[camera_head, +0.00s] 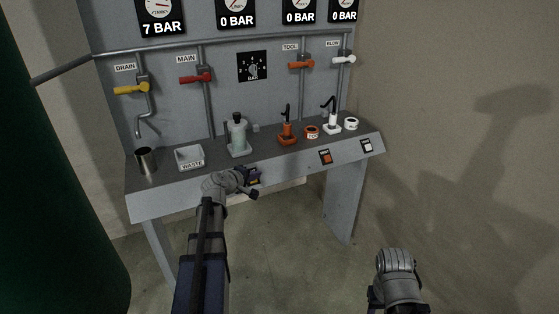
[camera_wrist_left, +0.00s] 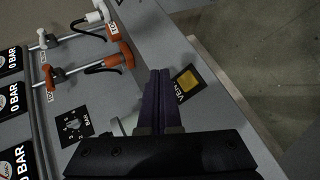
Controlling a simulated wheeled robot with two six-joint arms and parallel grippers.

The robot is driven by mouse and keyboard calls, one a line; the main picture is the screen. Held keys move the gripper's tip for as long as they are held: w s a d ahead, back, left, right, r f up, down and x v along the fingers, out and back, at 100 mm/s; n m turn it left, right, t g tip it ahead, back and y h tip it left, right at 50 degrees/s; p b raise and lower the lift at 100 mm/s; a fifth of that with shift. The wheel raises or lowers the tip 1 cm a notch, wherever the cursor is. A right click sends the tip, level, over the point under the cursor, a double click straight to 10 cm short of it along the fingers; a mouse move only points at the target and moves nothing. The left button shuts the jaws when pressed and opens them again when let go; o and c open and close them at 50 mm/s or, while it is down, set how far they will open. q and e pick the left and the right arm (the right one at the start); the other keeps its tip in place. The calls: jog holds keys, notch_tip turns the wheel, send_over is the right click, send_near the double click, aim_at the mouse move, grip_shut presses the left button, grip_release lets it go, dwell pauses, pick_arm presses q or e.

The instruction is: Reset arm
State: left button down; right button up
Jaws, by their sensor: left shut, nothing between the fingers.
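My left gripper (camera_head: 251,180) is at the front edge of the grey bench (camera_head: 150,203), in front of its sloped front panel. In the left wrist view its two dark fingers (camera_wrist_left: 158,98) lie together, shut with nothing between them. A yellow button labelled VENT (camera_wrist_left: 188,80) sits just beside the fingertips in that view. I cannot tell if they touch the panel. My right arm's grey wrist part shows at the lower right of the head view, over the floor; its fingers do not show.
Pipes with valve handles and gauges are behind. A dark green cylinder (camera_head: 50,200) stands at left. The floor at right is clear.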

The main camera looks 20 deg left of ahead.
pick_arm(q)
jog(key=s+d+f+m+g+h+p, duration=0.1)
jog(key=s+d+m+g+p, duration=0.15)
jog(key=d, duration=0.55)
jog(key=s+d+m+g+h+p, duration=0.15)
jog(key=d+m, duration=0.25)
jog(key=d, duration=0.4)
jog(key=s+d+f+m+g+h+p, duration=0.1)
jog(key=s+d+m+g+p, duration=0.15)
jog(key=d, duration=0.55)
jog(key=s+d+r+m+g+y+p, duration=0.1)
jog(key=s+d+m+g+y+p, duration=0.1)
jog(key=s+d+m, duration=0.3)
jog(key=s+d+m+g+y+p, duration=0.3)
jog(key=s+d, duration=0.5)
jog(key=s, duration=0.6)
jog(key=m+g, duration=0.1)
jog(key=m, duration=0.1)
jog(key=shift+r+m+g, duration=0.35)
jog(key=shift+m, duration=0.05)
